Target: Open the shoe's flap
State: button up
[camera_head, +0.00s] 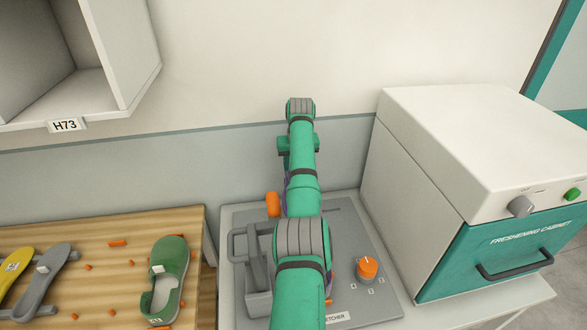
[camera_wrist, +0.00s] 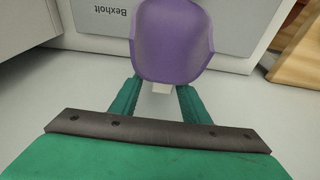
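The purple shoe (camera_wrist: 172,38) fills the top middle of the wrist view, its rounded end towards me. A small pale tab (camera_wrist: 162,88) juts from under that end. My gripper (camera_wrist: 161,92) has its two green fingers on either side of the tab, with gaps appearing on both sides, so it looks open. The purple part covers the fingertips, so I cannot tell whether they touch anything. In the head view my arm hides most of the shoe; only a purple sliver (camera_head: 285,187) shows. Which part is the flap is unclear.
A grey stretcher plate (camera_head: 369,308) with an orange knob (camera_head: 368,268) and grey lever frame (camera_head: 256,262) lies under my arm. The freshening cabinet (camera_head: 425,200) stands close on the right. A wooden bench (camera_head: 110,262) at left holds a green shoe (camera_head: 168,275) and several orange bits.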

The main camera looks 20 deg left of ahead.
jog(key=v, duration=1)
jog(key=shift+s+d+r, duration=0.1)
jog(key=shift+d+r, duration=0.05)
jog(key=shift+r, duration=0.2)
jog(key=shift+r, duration=0.1)
